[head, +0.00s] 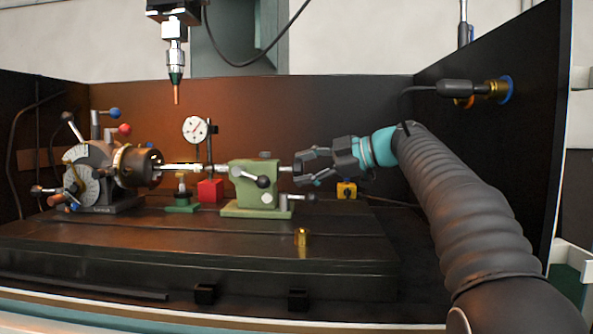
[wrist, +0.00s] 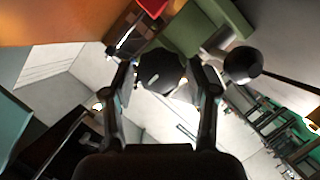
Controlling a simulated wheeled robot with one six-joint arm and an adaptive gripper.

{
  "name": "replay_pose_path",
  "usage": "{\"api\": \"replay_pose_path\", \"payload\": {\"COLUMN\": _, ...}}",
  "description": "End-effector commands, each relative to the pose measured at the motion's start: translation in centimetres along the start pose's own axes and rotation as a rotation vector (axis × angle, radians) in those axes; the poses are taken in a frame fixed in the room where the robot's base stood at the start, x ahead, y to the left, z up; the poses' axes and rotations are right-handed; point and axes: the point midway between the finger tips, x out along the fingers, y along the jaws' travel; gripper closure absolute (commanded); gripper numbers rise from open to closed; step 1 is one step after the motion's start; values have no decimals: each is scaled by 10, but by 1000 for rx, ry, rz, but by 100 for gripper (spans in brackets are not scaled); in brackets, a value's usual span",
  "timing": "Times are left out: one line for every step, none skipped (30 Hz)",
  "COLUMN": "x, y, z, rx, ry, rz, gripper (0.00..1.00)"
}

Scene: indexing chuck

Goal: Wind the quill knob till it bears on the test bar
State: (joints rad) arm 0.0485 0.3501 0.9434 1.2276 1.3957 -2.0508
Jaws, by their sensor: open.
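The green tailstock (head: 250,190) stands on the dark bed, with a shaft running out of its right side to the quill knob. In the wrist view the dark round quill knob (wrist: 160,72) lies between the two fingers. My gripper (head: 303,168) is open around the knob, coming from the right; it also shows in the wrist view (wrist: 163,85). I cannot tell whether a finger touches the knob. The silver test bar (head: 185,167) runs level from the dark chuck (head: 140,167) towards the tailstock. Contact between quill and bar is too small to judge.
A black ball-ended lever (head: 262,181) sticks out of the tailstock's front, and its ball is close right of my fingers in the wrist view (wrist: 243,65). A dial gauge (head: 195,130), red block (head: 210,190), yellow block (head: 346,190) and brass piece (head: 302,237) stand nearby.

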Motion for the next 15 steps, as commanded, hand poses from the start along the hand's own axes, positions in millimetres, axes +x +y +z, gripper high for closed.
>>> {"api": "replay_pose_path", "payload": {"x": 7, "y": 0, "z": 0, "rx": 0, "ry": 1, "rz": -2, "gripper": 42}}
{"api": "replay_pose_path", "payload": {"x": 10, "y": 0, "z": 0, "rx": 0, "ry": 1, "rz": -1, "gripper": 42}}
{"api": "replay_pose_path", "payload": {"x": 14, "y": 0, "z": -1, "rx": 0, "ry": 1, "rz": -1, "gripper": 42}}
{"api": "replay_pose_path", "payload": {"x": 16, "y": 0, "z": -1, "rx": 0, "ry": 2, "rz": -2, "gripper": 42}}
{"api": "replay_pose_path", "payload": {"x": 18, "y": 0, "z": -1, "rx": 0, "ry": 2, "rz": -2, "gripper": 42}}
{"api": "replay_pose_path", "payload": {"x": 20, "y": 0, "z": -1, "rx": 0, "ry": 2, "rz": -2, "gripper": 42}}
{"api": "replay_pose_path", "payload": {"x": 21, "y": 0, "z": -1, "rx": 0, "ry": 2, "rz": -1, "gripper": 42}}
{"api": "replay_pose_path", "payload": {"x": 22, "y": 0, "z": -1, "rx": 0, "ry": 1, "rz": -1, "gripper": 42}}
{"api": "replay_pose_path", "payload": {"x": 23, "y": 0, "z": -1, "rx": 0, "ry": 1, "rz": -1, "gripper": 42}}
{"api": "replay_pose_path", "payload": {"x": 23, "y": 0, "z": -1, "rx": 0, "ry": 1, "rz": -1, "gripper": 42}}
{"api": "replay_pose_path", "payload": {"x": 23, "y": 0, "z": -1, "rx": 0, "ry": 1, "rz": 0, "gripper": 42}}
{"api": "replay_pose_path", "payload": {"x": 23, "y": 0, "z": -1, "rx": 0, "ry": 1, "rz": 0, "gripper": 42}}
{"api": "replay_pose_path", "payload": {"x": 23, "y": 0, "z": -1, "rx": 0, "ry": 1, "rz": 0, "gripper": 42}}
{"api": "replay_pose_path", "payload": {"x": 23, "y": 0, "z": -1, "rx": 0, "ry": 1, "rz": 0, "gripper": 42}}
{"api": "replay_pose_path", "payload": {"x": 23, "y": 0, "z": -1, "rx": 0, "ry": 1, "rz": 0, "gripper": 42}}
